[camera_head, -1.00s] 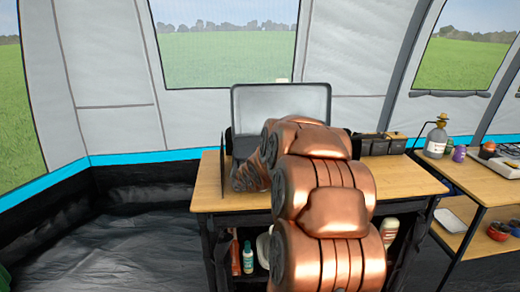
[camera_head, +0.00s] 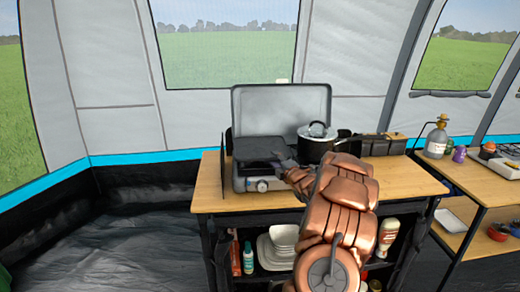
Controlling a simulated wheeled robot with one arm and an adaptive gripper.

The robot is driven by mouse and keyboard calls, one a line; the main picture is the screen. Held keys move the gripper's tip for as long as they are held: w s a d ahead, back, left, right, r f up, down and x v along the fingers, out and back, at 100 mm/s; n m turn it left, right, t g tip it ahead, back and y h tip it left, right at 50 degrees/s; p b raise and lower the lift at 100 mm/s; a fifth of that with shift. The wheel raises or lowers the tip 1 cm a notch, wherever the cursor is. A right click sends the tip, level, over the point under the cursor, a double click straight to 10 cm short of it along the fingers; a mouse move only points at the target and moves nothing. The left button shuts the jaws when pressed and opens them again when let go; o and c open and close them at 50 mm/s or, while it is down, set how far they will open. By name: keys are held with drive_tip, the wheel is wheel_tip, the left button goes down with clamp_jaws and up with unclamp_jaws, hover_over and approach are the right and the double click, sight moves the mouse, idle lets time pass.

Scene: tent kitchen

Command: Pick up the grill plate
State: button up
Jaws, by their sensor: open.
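The grill plate (camera_head: 256,149), dark and flat, lies on the left side of the camp stove (camera_head: 239,184), under its raised lid. My copper-coloured arm reaches in from the front right. My gripper (camera_head: 281,158), small and dark, is open at the right front edge of the grill plate. Its fingers are hard to make out against the dark plate, and I cannot tell whether they touch it.
A pot with a glass lid (camera_head: 317,141) stands close right of my gripper. Dark containers (camera_head: 372,146) line the back right of the wooden table (camera_head: 400,185). The table's right front is clear. Bowls and bottles fill the shelf below. A gas bottle (camera_head: 436,141) stands farther right.

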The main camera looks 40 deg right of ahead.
sight(268, 153)
drive_tip(key=shift+f+p+x, duration=0.15)
drive_tip(key=shift+p+x, duration=0.65)
drive_tip(key=shift+x, duration=0.95)
drive_tip(key=shift+f+p+x, duration=0.15)
drive_tip(key=shift+p+x, duration=0.6)
drive_tip(key=shift+x, duration=1)
clamp_jaws()
